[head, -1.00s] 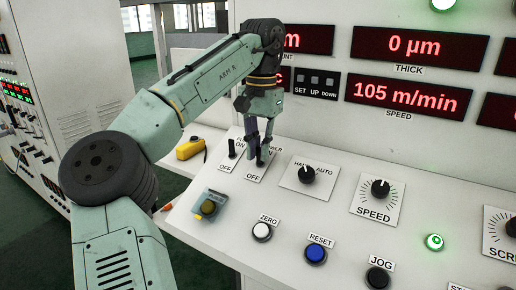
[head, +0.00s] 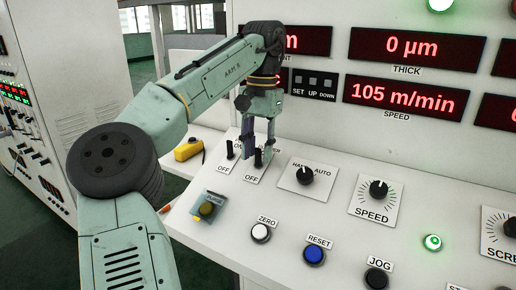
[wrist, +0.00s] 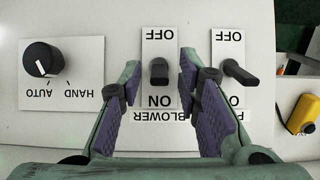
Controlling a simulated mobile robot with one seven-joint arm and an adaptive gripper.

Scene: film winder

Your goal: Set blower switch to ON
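The blower switch is a black toggle (wrist: 159,71) on a white plate (wrist: 159,36) in the wrist view, where the labels appear upside down, with OFF at the top and ON at the bottom. The toggle stands between the two labels; I cannot tell which way it is set. My gripper (wrist: 160,65) is open, with one purple-padded finger on each side of the toggle and visible gaps between. In the head view my gripper (head: 260,153) reaches down over the blower plate and hides its ON label; the toggle (head: 258,158) shows between the fingers.
A second black toggle (wrist: 240,72) stands close beside one finger. The HAND/AUTO knob (wrist: 42,59) is on the other side. A yellow object (head: 188,149) lies left of the switches.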

